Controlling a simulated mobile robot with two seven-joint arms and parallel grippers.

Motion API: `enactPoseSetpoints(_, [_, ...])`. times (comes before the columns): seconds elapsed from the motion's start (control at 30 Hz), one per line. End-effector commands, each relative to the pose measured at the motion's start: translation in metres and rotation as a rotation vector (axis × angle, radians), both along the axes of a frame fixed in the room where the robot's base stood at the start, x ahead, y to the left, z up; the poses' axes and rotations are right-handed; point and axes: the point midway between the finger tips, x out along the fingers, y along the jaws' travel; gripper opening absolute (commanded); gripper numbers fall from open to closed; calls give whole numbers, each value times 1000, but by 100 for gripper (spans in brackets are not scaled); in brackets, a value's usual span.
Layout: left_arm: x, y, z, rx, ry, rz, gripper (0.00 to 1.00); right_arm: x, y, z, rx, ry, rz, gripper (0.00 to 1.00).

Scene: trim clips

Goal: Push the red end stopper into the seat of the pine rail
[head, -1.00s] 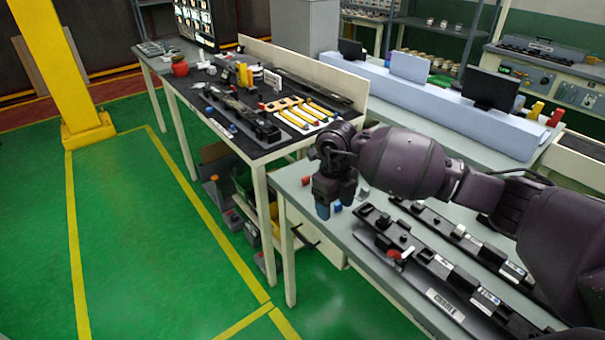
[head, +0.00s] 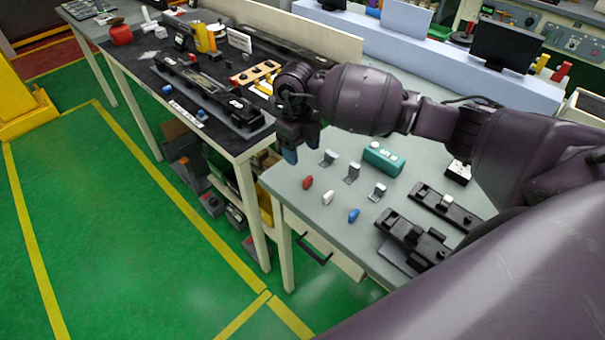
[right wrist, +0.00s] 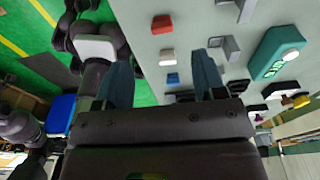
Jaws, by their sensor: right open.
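The red end stopper (head: 308,182) lies on the grey table near its left edge. It also shows in the right wrist view (right wrist: 162,24), beyond the fingers. My right gripper (head: 301,143) is open and empty, above and behind the stopper in the head view. Its two blue fingers stand apart in the right wrist view (right wrist: 162,85). Two black rails lie on the grey table, a nearer one (head: 397,228) and a farther one (head: 463,214). I cannot tell which is the pine rail, and no seat is clear. My left gripper is not in view.
A white piece (head: 328,198) and a blue piece (head: 354,214) lie in line with the stopper. Several grey brackets (head: 352,172) and a teal box (head: 383,156) stand behind them. A dark-topped table (head: 222,143) with parts stands to the left.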

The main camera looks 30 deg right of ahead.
Motion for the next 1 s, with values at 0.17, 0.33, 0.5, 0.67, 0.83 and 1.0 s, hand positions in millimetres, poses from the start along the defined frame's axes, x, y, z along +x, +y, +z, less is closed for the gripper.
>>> enactPoseSetpoints(0.17, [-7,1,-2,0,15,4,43,-4,-1,-24,0,3,-1,64])
enactPoseSetpoints(0.33, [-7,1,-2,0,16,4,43,-6,-2,-45,0,2,0,64])
enactPoseSetpoints(0.5, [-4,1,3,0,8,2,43,-9,-3,-57,1,3,0,64])
enactPoseSetpoints(0.67, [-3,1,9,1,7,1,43,-13,-7,-78,1,3,-2,64])
enactPoseSetpoints(0.83, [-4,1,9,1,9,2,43,-14,-8,-95,0,1,-1,64])
enactPoseSetpoints(1.0, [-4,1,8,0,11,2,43,-15,-8,-100,1,-1,0,64])
